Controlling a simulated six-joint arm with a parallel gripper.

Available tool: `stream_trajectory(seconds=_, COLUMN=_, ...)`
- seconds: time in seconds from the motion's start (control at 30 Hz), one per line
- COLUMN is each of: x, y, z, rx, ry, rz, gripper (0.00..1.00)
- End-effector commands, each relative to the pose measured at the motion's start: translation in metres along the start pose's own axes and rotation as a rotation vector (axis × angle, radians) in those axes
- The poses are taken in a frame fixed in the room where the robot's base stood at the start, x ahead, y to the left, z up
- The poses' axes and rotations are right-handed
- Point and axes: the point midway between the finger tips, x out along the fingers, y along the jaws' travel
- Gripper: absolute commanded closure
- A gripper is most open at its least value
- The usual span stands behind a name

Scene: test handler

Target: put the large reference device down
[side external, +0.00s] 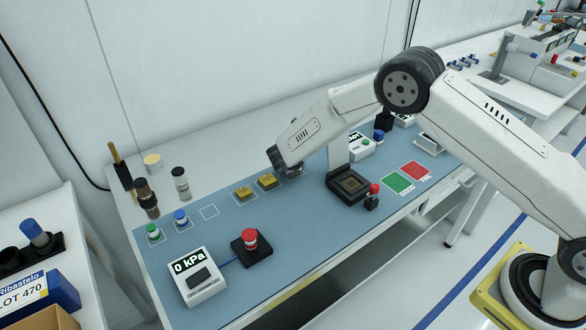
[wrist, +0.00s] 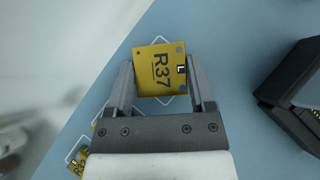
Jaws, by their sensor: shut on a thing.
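My gripper (wrist: 159,74) is shut on the large reference device (wrist: 150,68), a gold square plate marked R37 with a small L label. The device sits between the two grey fingers and is slightly rotated in the wrist view. A white outlined square (wrist: 163,39) on the blue mat lies behind it, and its corners show past the plate. I cannot tell whether the device touches the mat. In the side external view my gripper (side external: 285,172) is low at the mat's back edge, and the held device is hidden there.
Two other gold devices (side external: 243,193) (side external: 267,181) sit in outlined squares left of my gripper. A black test socket (side external: 349,185) stands to the right. A red-button box (side external: 250,246) and a 0 kPa gauge (side external: 198,277) are in front.

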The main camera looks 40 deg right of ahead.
Motion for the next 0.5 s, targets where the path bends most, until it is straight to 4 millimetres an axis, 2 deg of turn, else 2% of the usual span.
stream_trajectory(seconds=0.5, x=0.0051, y=0.0003, z=-0.0049, rx=0.000, ry=0.000, rz=0.001, gripper=0.99)
